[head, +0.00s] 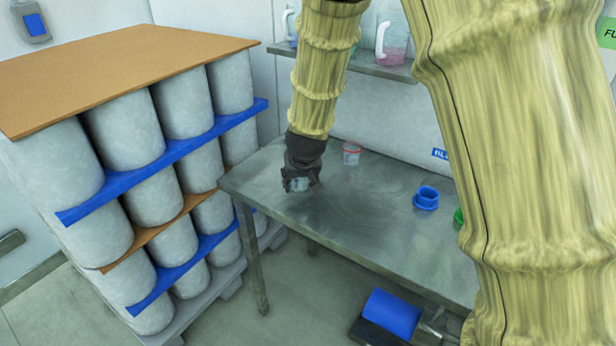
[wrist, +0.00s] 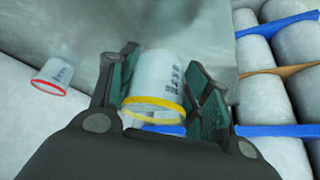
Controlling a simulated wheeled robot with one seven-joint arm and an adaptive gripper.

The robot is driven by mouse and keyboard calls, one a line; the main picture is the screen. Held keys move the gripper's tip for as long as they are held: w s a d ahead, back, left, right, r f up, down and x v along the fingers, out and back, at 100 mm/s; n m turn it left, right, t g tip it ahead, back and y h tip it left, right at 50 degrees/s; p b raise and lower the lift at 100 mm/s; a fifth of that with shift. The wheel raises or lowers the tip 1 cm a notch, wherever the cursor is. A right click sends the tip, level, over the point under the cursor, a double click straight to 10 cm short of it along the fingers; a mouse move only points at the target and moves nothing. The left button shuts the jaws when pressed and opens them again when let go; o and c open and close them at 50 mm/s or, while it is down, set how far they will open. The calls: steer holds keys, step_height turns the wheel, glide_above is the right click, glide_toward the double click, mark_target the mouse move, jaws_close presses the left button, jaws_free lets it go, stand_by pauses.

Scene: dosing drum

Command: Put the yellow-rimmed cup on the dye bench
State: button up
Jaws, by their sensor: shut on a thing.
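A translucent cup with a yellow rim (wrist: 158,85) and dark markings is between my gripper's fingers in the wrist view. My gripper (head: 300,183) is shut on it, with one finger on each side. In the head view the gripper is above the left part of a grey metal bench (head: 345,215), and a pale bit of the cup (head: 299,185) shows at the fingertips. The yellow rim is hidden there. I cannot tell whether the cup touches the bench top.
A red-rimmed cup (head: 351,153) stands at the back of the bench; it also shows in the wrist view (wrist: 54,75). A blue funnel-like piece (head: 426,198) and a partly hidden green one (head: 459,216) are to the right. Stacked grey drums (head: 180,105) stand left of the bench.

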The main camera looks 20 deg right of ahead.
glide_above(308, 190)
steer(key=shift+w+d+f+p, duration=0.15)
steer(key=shift+w+f+p, duration=0.15)
steer(key=shift+p, duration=0.15)
step_height(308, 190, down, 4)
steer(key=shift+r, duration=0.2)
steer(key=shift+s+f, duration=0.1)
steer(key=shift+f, duration=0.1)
steer(key=shift+s+f, duration=0.15)
steer(key=shift+f, duration=0.15)
steer(key=o, duration=0.8)
steer(key=shift+f, duration=0.35)
